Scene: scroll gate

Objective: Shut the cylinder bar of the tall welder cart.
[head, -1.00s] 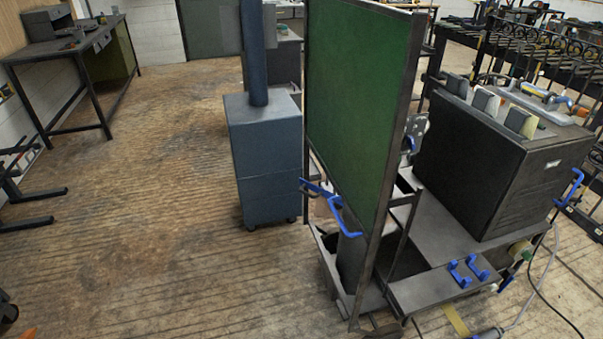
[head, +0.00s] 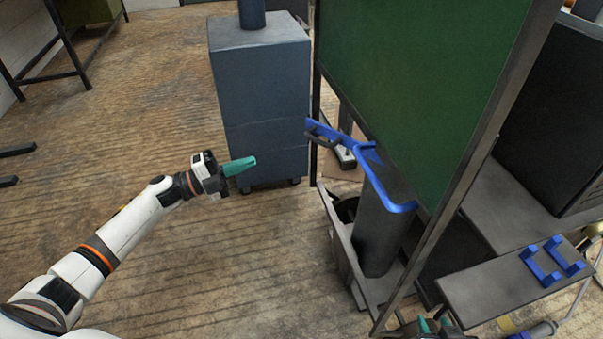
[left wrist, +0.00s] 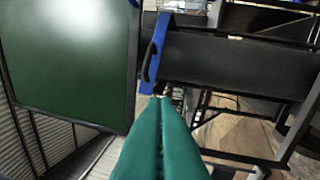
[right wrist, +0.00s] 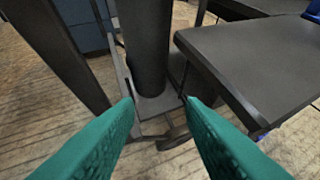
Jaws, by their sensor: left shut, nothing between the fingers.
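The cart has a tall green panel (head: 420,80) and a dark upright cylinder (head: 375,235) in its tray. A blue bar (head: 349,144) with a black handle (head: 321,137) sticks out leftward beyond the cylinder; a blue hoop (head: 398,207) rounds its top. My left gripper (head: 254,162) is shut and empty, left of the handle and apart from it. The left wrist view shows its closed fingers (left wrist: 160,103), the handle (left wrist: 151,62) ahead and the cylinder (left wrist: 235,70) beyond. My right gripper (head: 434,325) is low by the cart's front. The right wrist view shows it open (right wrist: 160,98), empty, facing the cylinder's base.
A blue-grey cabinet (head: 260,95) stands behind my left gripper. A flat shelf (head: 500,290) with blue brackets (head: 542,265) juts from the cart, close to my right gripper. A black box (head: 555,115) sits at the right.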

